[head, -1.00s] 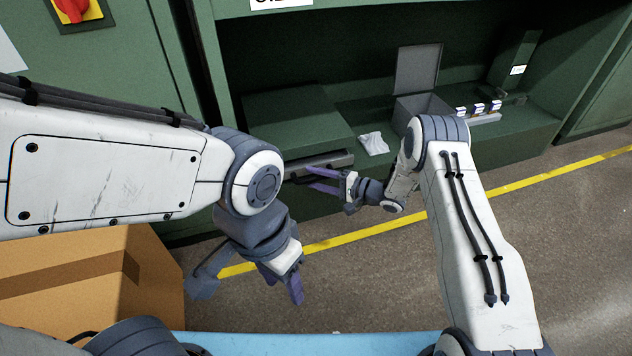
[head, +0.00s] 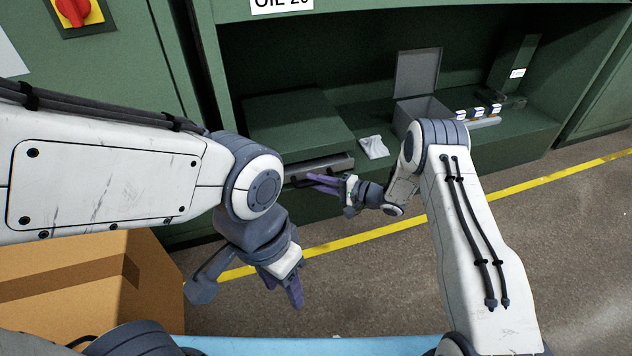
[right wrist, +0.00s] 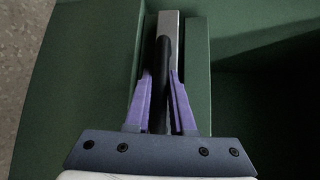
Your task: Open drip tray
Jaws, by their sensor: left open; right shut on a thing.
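The drip tray (head: 328,164) is a grey metal front in a slot low in the green machine. It sits beneath the green block on the left of the bay. Its dark bar handle (right wrist: 162,58) runs up the middle of the right wrist view. My right gripper (head: 312,182) is at the tray front, its purple fingers (right wrist: 161,88) shut on the handle, one on each side. The fingers hide part of the handle in the head view. My left gripper (head: 282,286) is open and empty, pointing down over the floor, away from the tray.
An open grey box (head: 422,106) and several small labelled boxes (head: 480,111) stand farther right. A cardboard box (head: 80,290) is at lower left. The floor (head: 400,265) before the machine is clear.

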